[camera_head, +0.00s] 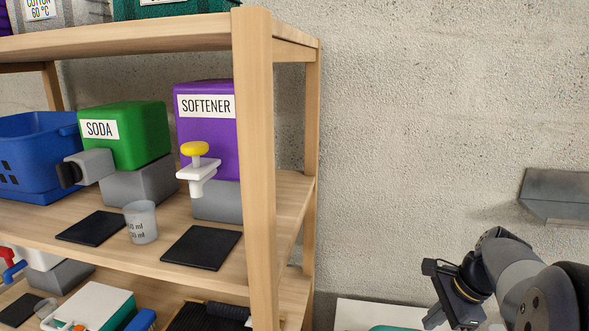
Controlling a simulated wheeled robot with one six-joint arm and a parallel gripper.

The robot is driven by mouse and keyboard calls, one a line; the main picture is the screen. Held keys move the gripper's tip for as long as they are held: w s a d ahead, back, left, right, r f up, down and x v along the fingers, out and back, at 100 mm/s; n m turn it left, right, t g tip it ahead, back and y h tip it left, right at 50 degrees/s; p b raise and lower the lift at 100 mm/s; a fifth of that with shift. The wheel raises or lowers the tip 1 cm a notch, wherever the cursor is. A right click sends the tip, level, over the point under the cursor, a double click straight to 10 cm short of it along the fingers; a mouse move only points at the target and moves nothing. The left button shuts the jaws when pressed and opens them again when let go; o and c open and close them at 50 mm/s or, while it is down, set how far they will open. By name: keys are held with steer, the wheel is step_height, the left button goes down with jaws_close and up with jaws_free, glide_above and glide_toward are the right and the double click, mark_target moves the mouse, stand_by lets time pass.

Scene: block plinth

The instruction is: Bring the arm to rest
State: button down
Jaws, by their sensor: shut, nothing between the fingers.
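My arm reaches in from the lower right corner, in front of the bare wall. My gripper (462,312) hangs at its end, low in the picture, to the right of the wooden shelf (258,180) and apart from it. It is shut and empty. The bottom edge of the picture cuts it off, so its fingertips are hidden.
A green SODA container (125,135), a purple SOFTENER container (207,135) with a yellow-topped tap, a measuring cup (141,222), dark mats (202,247) and a blue basket (35,155) stand on the shelf. A grey ledge (555,195) juts out at right. A white surface (375,314) lies below.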

steer(key=w+f+m, duration=0.1)
steer(key=w+f+m+t, duration=0.1)
steer(key=shift+w+a+f+y, duration=0.2)
steer(key=shift+f+y, duration=0.1)
steer(key=shift+f, duration=0.1)
steer(key=shift+s+f, duration=0.1)
